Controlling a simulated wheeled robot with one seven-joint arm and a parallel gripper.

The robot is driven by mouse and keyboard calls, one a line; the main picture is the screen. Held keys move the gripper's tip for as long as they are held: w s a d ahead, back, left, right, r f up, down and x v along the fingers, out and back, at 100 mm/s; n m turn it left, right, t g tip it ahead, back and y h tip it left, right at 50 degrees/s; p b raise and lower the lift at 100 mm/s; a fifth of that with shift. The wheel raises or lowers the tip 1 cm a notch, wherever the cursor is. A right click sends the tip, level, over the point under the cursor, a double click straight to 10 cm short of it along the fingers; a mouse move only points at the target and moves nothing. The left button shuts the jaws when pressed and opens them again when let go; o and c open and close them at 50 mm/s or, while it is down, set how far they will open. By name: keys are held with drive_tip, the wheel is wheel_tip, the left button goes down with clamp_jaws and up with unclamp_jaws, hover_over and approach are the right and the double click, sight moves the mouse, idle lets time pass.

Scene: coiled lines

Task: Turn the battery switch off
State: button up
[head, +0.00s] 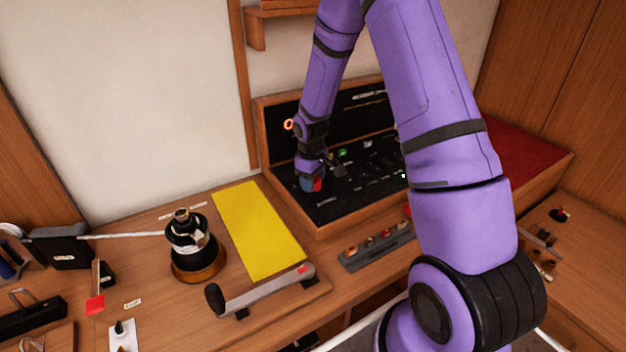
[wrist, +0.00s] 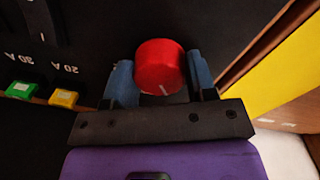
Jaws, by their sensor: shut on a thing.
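The battery switch is a round red knob with a white pointer line. In the wrist view the red knob (wrist: 160,66) sits between the blue fingers of my gripper (wrist: 161,82), which is shut on it. The white line on the knob points toward the gripper's base, slightly right. In the head view the red knob (head: 317,185) shows small at the lower left of the black switch panel (head: 330,206), beside my gripper (head: 312,184). Any labels around the knob are hidden or too small to read.
A yellow sheet (head: 258,230) lies left of the wooden panel frame.

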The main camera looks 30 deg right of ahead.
drive_tip(key=m, duration=0.3)
drive_tip(key=shift+m, duration=2.1)
drive_tip(key=o, duration=0.9)
drive_tip(key=r, duration=1)
drive_tip(key=shift+w+a+r, duration=0.15)
drive_tip(key=shift+a+r, duration=0.2)
drive_tip(key=shift+r, duration=0.05)
